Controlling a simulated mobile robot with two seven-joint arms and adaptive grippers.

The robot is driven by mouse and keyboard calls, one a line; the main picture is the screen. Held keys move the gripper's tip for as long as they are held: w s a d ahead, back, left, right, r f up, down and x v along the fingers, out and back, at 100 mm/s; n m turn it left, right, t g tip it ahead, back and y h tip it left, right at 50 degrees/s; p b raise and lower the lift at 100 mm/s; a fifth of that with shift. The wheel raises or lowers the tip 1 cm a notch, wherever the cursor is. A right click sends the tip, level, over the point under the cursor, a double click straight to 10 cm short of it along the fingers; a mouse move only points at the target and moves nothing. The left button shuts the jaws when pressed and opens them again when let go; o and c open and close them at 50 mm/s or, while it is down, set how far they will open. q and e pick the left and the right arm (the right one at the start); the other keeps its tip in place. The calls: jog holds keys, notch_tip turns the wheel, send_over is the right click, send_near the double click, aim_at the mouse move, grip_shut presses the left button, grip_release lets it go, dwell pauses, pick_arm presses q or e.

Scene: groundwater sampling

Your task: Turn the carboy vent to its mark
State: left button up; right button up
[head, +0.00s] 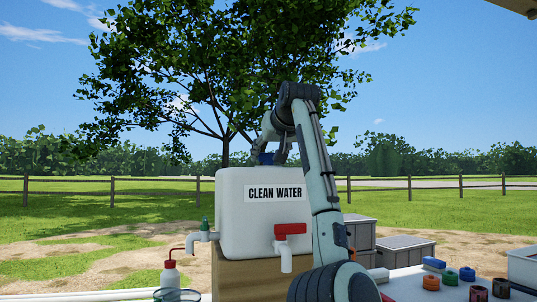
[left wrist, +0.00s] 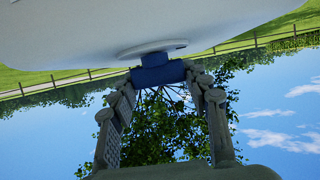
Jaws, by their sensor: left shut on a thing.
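The carboy (head: 240,222) is a large white container labelled CLEAN WATER, standing on a wooden block (head: 238,277). Its blue vent (head: 266,158) sits on top, partly hidden by my left gripper (head: 270,155). In the left wrist view, the picture is upside down; the vent (left wrist: 158,70) is a blue cap on a pale round collar (left wrist: 152,48) on the carboy (left wrist: 130,25). My left gripper (left wrist: 161,78) is shut on the blue vent, one finger on each side. I cannot make out a mark. My right gripper is not in view.
A red-handled tap (head: 290,229) sticks out of the carboy's front. A green-topped fitting (head: 204,225) and a red-capped bottle (head: 170,275) are at the left. Grey boxes (head: 404,251) and several coloured rings (head: 449,278) are at the right.

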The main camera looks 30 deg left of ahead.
pick_arm(q)
jog(key=shift+c, duration=1)
